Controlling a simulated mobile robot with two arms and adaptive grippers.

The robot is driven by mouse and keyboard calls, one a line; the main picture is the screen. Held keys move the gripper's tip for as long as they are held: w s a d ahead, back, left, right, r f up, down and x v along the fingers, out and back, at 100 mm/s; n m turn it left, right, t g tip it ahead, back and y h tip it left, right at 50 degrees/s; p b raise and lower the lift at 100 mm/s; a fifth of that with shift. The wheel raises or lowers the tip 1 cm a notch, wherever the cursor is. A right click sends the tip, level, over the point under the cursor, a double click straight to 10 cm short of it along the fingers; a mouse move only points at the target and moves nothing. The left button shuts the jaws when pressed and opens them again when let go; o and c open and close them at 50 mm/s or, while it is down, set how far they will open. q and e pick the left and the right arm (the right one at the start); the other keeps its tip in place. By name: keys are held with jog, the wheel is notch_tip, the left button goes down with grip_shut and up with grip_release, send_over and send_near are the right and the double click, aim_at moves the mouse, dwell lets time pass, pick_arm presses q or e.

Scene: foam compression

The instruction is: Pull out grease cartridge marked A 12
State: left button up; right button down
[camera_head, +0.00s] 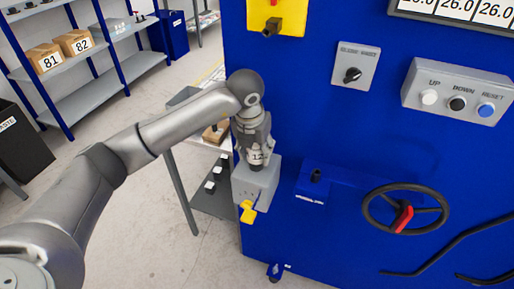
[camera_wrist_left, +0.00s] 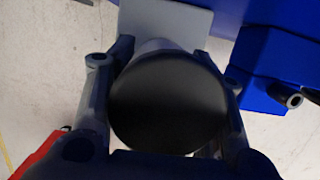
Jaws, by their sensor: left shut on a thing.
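The grease cartridge (camera_head: 256,157) is a pale cylinder with a dark label reading about "12"; the rest of its marking is too small or hidden. It stands in the top of a grey box (camera_head: 262,190) on the side of the blue machine. My left gripper (camera_head: 255,148) is above the box with its fingers around the cartridge, shut on it. In the left wrist view, the cartridge's round black end (camera_wrist_left: 168,105) sits between the two fingers, and the grey box (camera_wrist_left: 170,18) is behind it. My right gripper is not in view.
Shelves with cardboard boxes (camera_head: 60,52) stand far left. A table with a lower shelf (camera_head: 212,190) is behind my left arm.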

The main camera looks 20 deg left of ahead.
pick_arm(q)
jog(key=shift+w+p+v, duration=0.25)
jog(key=shift+p+v, duration=0.25)
jog(key=shift+v, duration=0.6)
jog(key=shift+w+p+v, duration=0.2)
jog(key=shift+p+v, duration=0.2)
jog(key=shift+v, duration=0.4)
jog(key=shift+w+p+v, duration=0.2)
jog(key=shift+p+v, duration=0.2)
jog(key=shift+v, duration=0.4)
jog(key=shift+w+p+v, duration=0.2)
jog(key=shift+p+v, duration=0.2)
jog(key=shift+v, duration=0.4)
jog(key=shift+r, duration=0.1)
